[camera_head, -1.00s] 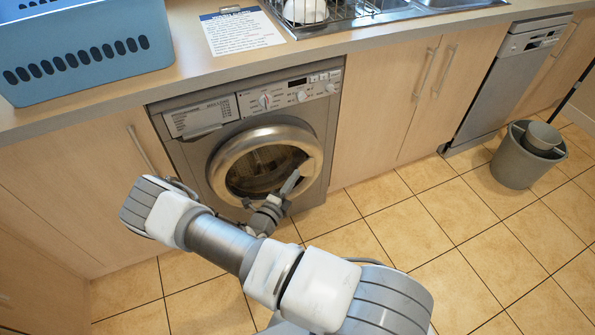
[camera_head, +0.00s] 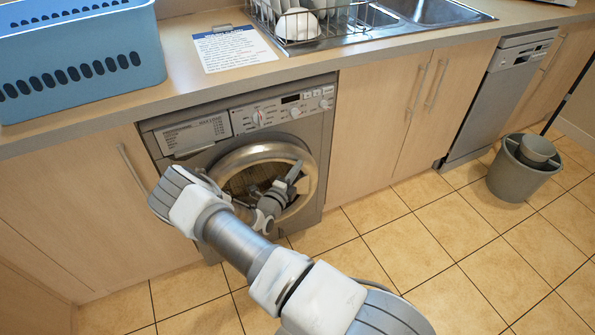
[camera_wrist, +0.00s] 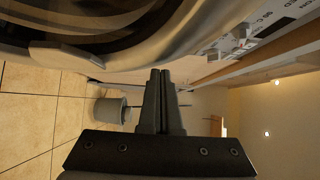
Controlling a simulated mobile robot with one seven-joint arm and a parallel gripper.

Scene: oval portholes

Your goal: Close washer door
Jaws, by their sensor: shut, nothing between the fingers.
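The washer (camera_head: 322,140) is a grey front-loader under the counter. Its round door (camera_head: 232,160) has a silvery rim and dark glass, and lies flat or nearly flat against the front. I cannot tell whether it is latched. My gripper (camera_head: 296,170) is in front of the door's right half and covers part of the glass and rim. In the wrist view, my gripper (camera_wrist: 160,72) has its fingers together and empty, with the door's rim (camera_wrist: 150,48) close above them in the picture. Whether the gripper touches the door cannot be told.
A grey bin (camera_head: 518,172) stands on the tiled floor at the right. A blue basket (camera_head: 80,60), a paper sheet (camera_head: 235,48) and a dish rack (camera_head: 290,22) are on the counter. Tiled floor right of my arm is free.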

